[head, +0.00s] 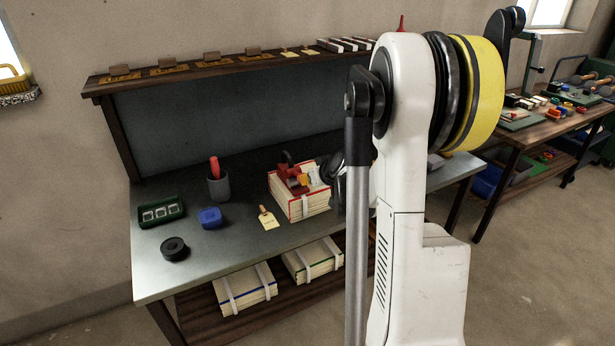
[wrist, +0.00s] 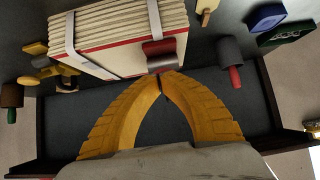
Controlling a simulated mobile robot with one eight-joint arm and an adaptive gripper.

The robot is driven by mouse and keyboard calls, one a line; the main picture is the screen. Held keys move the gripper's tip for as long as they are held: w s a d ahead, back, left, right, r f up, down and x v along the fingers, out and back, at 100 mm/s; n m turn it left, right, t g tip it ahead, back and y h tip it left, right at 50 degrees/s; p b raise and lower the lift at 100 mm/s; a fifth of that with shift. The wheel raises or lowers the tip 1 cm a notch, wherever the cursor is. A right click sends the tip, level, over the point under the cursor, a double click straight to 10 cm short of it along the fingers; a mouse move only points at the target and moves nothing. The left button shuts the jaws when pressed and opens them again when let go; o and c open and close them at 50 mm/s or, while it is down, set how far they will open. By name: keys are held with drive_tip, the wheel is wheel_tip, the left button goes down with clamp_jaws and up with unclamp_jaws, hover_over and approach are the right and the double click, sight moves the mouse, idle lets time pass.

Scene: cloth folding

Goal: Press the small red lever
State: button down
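A red device (head: 291,179) sits on a bound stack of paper (head: 305,207) on the workbench. In the wrist view, a dull red rounded piece (wrist: 160,54) stands out at the edge of the stack (wrist: 120,40); it looks like the small red lever, though I cannot be sure. My gripper (wrist: 162,76) shows two yellow fingers with their tips together and nothing seen between them. The tips are just below the red piece in the picture; I cannot tell whether they touch it. In the head view my arm hides most of the gripper.
A grey cup with a red handle (head: 217,184), a blue box (head: 210,217), a green tray (head: 161,212) and a black roll (head: 174,249) stand left on the workbench (head: 225,260). A tag (head: 268,218) lies before the stack. A raised shelf (head: 190,73) runs along the back.

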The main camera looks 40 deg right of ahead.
drive_tip(key=shift+s+f, duration=0.15)
drive_tip(key=shift+f, duration=0.3)
drive_tip(key=shift+f+b, duration=0.1)
drive_tip(key=shift+b, duration=0.2)
idle(0.8)
drive_tip(key=shift+r+p, duration=0.6)
drive_tip(key=shift+r, duration=0.25)
